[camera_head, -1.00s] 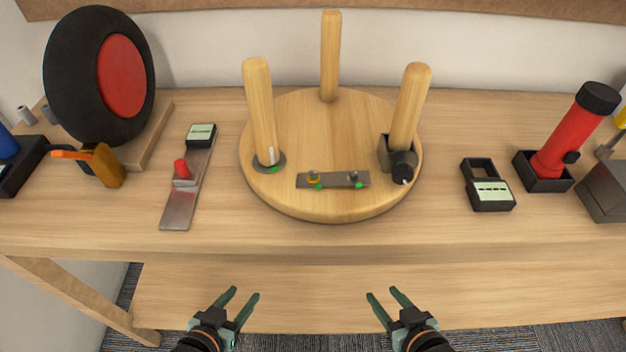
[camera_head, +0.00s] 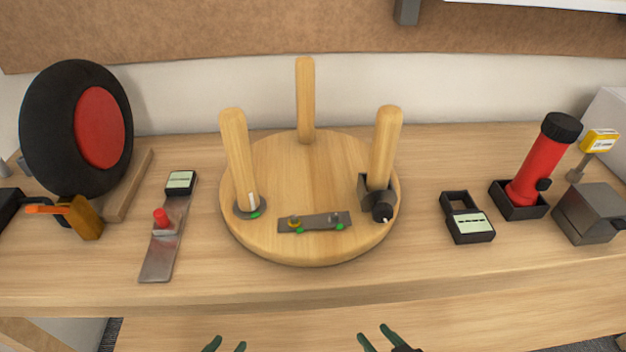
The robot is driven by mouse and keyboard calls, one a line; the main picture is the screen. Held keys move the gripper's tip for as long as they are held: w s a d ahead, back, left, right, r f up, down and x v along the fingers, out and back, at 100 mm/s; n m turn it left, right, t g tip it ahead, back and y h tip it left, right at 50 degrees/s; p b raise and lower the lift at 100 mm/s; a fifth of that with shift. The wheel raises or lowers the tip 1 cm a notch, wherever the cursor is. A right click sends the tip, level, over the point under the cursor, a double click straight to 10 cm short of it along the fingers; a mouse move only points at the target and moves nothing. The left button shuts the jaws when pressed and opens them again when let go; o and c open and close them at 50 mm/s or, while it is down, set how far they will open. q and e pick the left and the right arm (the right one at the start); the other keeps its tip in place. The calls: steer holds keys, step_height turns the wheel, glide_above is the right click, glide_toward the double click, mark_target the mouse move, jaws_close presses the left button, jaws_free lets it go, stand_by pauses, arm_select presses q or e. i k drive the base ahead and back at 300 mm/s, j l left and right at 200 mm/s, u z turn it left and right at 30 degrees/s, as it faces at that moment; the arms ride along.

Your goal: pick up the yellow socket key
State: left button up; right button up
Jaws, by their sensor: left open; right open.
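What looks like the yellow socket key (camera_head: 600,140) is at the far right, a yellow head with a pale label above a grey stem. It is behind a grey metal box (camera_head: 592,213), and its lower end is too small to make out clearly. My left gripper (camera_head: 224,345) is open and empty at the bottom edge, below the table's front edge and mostly cut off. My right gripper (camera_head: 379,338) is open and empty at the bottom centre, far to the left of the key and nearer me.
A red flashlight (camera_head: 537,165) stands in a black holder left of the grey box. A black-framed labelled holder (camera_head: 468,217) lies further left. A round wooden stool top (camera_head: 270,165) with three upright legs fills the middle. A black wheel (camera_head: 58,130) stands at left.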

mark_target(596, 140)
steer(key=z, duration=1.6)
steer(key=l+u, duration=0.15)
steer(key=u, duration=0.3)
steer(key=l+u, duration=0.15)
steer(key=u, duration=0.3)
steer(key=k+l+u, duration=0.1)
steer(key=l+u, duration=0.15)
steer(key=l, duration=0.2)
steer(key=k+l+u, duration=0.15)
steer(key=l+u, duration=0.15)
steer(key=l, duration=0.1)
